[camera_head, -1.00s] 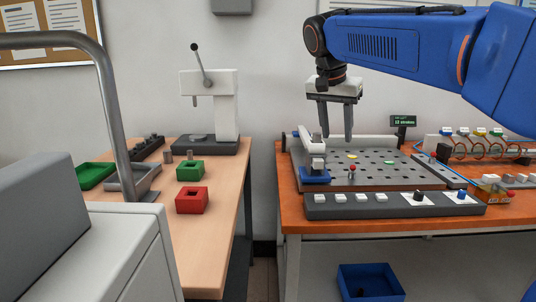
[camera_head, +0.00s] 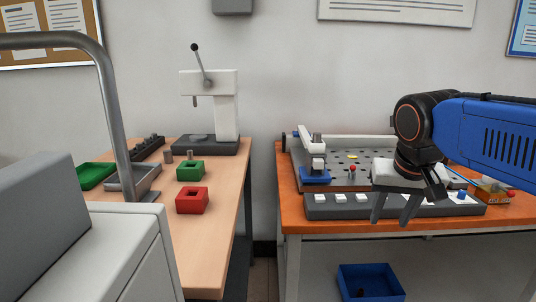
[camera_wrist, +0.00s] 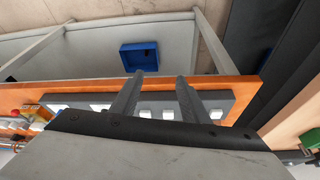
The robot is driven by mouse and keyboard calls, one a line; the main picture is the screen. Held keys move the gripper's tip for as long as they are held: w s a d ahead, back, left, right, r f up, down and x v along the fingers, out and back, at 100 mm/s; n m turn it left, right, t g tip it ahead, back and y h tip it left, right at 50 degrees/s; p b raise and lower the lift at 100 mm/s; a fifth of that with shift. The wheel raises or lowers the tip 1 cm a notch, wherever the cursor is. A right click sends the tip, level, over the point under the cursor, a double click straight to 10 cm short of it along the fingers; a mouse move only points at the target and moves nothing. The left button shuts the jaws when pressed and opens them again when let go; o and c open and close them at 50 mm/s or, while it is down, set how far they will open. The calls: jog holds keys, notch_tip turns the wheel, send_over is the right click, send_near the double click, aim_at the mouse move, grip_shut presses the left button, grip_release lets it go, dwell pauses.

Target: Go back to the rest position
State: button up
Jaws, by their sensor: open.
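My gripper (camera_head: 390,220) is open and empty in the head view, with its fingers pointing down in front of the orange table's front edge. It hides part of the grey button strip (camera_head: 335,207) and part of the perforated plate (camera_head: 345,178) behind it. In the wrist view, my gripper's two fingers (camera_wrist: 155,85) stand apart with nothing between them. Below them show the button strip (camera_wrist: 213,106) and the table edge (camera_wrist: 215,82).
The orange table (camera_head: 292,215) stands at the right, with a blue bin (camera_head: 370,282) under it. A wooden table (camera_head: 222,235) at the left holds a lever press (camera_head: 225,105), a green block (camera_head: 190,170) and a red block (camera_head: 191,200). A gap separates the tables.

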jog(key=s+d+f+n, duration=0.1)
jog(key=s+f+n, duration=0.1)
jog(key=s+f, duration=1.1)
jog(key=shift+d+f+n+t+y, duration=0.3)
jog(key=shift+d+f+y, duration=0.1)
jog(key=shift+f, duration=0.55)
